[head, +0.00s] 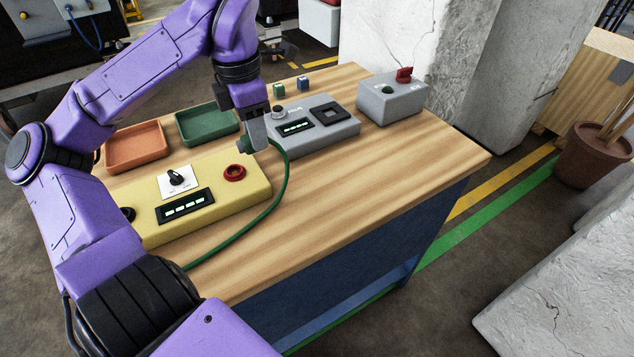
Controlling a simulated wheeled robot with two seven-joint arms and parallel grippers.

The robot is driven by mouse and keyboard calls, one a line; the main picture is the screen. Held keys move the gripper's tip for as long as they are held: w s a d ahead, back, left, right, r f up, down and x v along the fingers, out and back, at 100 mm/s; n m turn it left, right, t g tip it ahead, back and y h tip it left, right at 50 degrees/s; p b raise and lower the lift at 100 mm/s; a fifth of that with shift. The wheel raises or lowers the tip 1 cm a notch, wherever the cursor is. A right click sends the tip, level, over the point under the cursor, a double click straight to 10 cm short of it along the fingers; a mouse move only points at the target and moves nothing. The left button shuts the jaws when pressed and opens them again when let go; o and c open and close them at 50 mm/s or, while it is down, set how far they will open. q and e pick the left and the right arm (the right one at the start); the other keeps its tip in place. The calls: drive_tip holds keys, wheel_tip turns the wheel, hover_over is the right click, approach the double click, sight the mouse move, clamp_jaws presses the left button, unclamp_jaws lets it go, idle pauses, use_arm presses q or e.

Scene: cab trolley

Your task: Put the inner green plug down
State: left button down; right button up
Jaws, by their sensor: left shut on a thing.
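My left gripper (256,136) is shut on the green plug (243,144), just behind the yellow box and left of the grey panel. The gripper fingers hide part of the plug. Its green cable (281,185) arcs right of the yellow box and back along the table's front. The yellow box (215,194) has a dial, a lit display, a red ring socket (235,172) and a dark round part at its left end. The green tray (207,136) and the orange tray (135,158) lie left of the gripper. My right gripper is out of view.
A grey panel (343,134) with a display stands right of the gripper. A grey box (392,110) with a red knob stands at the right back. Small green (279,90) and blue (304,84) blocks lie at the rear. The wooden tabletop (400,165) is clear at front right.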

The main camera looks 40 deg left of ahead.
use_arm(q)
drive_tip(key=shift+s+a+n+g, duration=0.2)
drive_tip(key=shift+s+n+g, duration=0.1)
drive_tip(key=shift+s+n, duration=0.1)
drive_tip(key=shift+w, duration=0.1)
drive_tip(key=w+d+f, duration=0.1)
drive_tip(key=d+f, duration=0.1)
drive_tip(key=d, duration=0.2)
drive_tip(key=w+d+f+b, duration=0.1)
drive_tip(key=w+d+f, duration=0.1)
drive_tip(key=d+f, duration=0.1)
drive_tip(key=w+d+f, duration=0.1)
drive_tip(key=d+f, duration=0.2)
drive_tip(key=d, duration=0.1)
drive_tip(key=shift+w+d+b, duration=0.3)
drive_tip(key=shift+w+b, duration=0.05)
drive_tip(key=shift+b, duration=0.05)
drive_tip(key=shift+w+d+f, duration=0.15)
drive_tip(key=shift+f, duration=0.2)
drive_tip(key=f, duration=0.1)
drive_tip(key=d+f, duration=0.1)
drive_tip(key=f, duration=0.1)
drive_tip(key=shift+w+d+f+p, duration=0.15)
drive_tip(key=shift+w+p, duration=0.05)
drive_tip(key=shift+p, duration=0.2)
drive_tip(key=shift+f, duration=0.3)
drive_tip(key=c, duration=0.7)
unclamp_jaws()
drive_tip(key=shift+f, duration=0.15)
drive_tip(key=shift+c, duration=0.2)
